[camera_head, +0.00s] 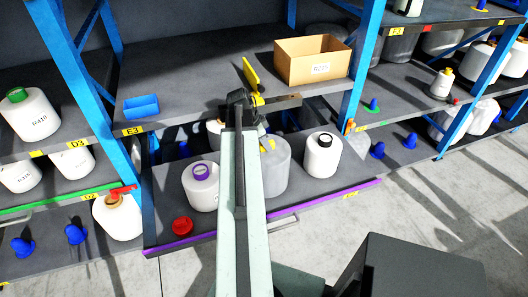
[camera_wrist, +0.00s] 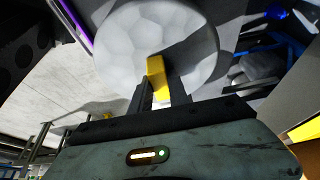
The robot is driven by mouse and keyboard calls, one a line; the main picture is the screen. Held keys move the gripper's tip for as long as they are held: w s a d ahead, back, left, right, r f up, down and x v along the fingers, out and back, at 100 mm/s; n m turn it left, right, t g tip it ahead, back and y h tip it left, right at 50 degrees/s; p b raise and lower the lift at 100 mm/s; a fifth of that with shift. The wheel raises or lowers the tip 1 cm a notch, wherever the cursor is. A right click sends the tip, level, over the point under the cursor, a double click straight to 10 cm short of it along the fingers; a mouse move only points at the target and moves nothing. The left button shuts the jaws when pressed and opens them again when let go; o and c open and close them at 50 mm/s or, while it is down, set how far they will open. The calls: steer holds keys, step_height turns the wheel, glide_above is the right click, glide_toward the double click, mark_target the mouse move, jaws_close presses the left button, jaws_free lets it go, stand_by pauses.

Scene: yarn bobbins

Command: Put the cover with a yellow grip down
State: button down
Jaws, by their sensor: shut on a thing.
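The cover is a pale grey, round, translucent body (camera_head: 276,172) with a yellow grip (camera_head: 267,144) on top. In the head view it is at the pull-out shelf, just right of my arm, which hides its left part. In the wrist view the cover (camera_wrist: 190,45) fills the upper middle, and its yellow grip (camera_wrist: 157,78) is between the fingers of my gripper (camera_wrist: 158,92). My gripper is shut on that grip. My fingers are mostly hidden in the head view. I cannot tell whether the cover's bottom touches the shelf.
The pull-out shelf (camera_head: 160,218) has a purple front edge. A purple-ringed bobbin (camera_head: 201,190) and a red cap (camera_head: 182,226) are left of the cover; a black-topped bobbin (camera_head: 322,158) is close at right. A cardboard box (camera_head: 312,66) and blue bin (camera_head: 141,106) sit on the shelf above.

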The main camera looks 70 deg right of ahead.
steer(key=c, duration=1.3)
jaws_free()
steer(key=shift+o, duration=0.2)
steer(key=shift+r+p, duration=0.3)
steer(key=shift+r, duration=0.1)
steer(key=p+v, duration=1)
steer(key=v, duration=0.1)
steer(key=shift+a+r, duration=0.2)
steer(key=shift+w, duration=0.1)
